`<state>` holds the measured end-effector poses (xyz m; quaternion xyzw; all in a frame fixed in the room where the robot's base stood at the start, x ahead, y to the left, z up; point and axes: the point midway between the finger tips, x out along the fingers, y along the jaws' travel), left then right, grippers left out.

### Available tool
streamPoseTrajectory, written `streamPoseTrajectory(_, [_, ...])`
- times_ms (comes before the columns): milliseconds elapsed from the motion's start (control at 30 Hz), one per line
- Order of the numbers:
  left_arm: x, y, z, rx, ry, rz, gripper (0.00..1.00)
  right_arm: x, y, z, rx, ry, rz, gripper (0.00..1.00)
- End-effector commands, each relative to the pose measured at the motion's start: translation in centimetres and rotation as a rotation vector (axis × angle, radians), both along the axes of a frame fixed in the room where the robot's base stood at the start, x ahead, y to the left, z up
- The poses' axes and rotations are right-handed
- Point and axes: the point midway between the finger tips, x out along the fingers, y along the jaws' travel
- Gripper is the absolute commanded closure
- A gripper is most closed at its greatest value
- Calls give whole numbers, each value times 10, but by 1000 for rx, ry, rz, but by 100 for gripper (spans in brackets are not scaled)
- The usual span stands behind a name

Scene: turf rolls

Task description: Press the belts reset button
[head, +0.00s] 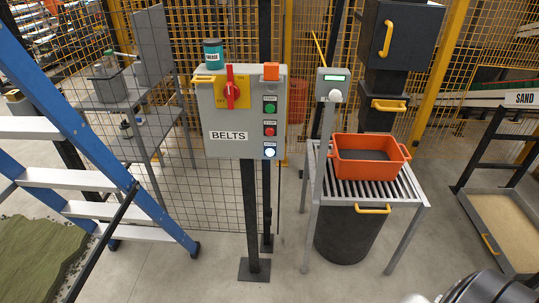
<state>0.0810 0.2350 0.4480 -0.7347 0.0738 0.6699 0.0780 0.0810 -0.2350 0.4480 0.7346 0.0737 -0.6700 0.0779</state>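A grey control box labelled BELTS (229,136) stands on a dark post in the middle of the head view. Its right side carries a column of buttons: a green one (269,106), a red one (269,131) and, lowest, a white-blue one (270,152) that looks lit. The small labels by the buttons are too small to read surely. Neither gripper is in view. Nothing covers the buttons.
A blue stepladder (90,130) is at left. At right, an orange bin (369,156) sits on a slatted stand beside a smaller post-mounted panel (333,86). Mesh fencing is behind; the floor before the post is clear.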

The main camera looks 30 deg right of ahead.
Motion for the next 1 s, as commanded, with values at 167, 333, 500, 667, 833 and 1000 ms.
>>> streamPoseTrajectory(167, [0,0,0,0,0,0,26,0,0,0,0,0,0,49])
streamPoseTrajectory(333, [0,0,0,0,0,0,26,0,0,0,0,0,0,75])
streamPoseTrajectory(500, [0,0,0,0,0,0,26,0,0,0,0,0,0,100])
streamPoseTrajectory(667, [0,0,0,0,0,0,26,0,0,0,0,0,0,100])
streamPoseTrajectory(833, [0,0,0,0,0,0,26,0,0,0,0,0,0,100])
streamPoseTrajectory(1000, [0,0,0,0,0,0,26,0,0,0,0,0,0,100])
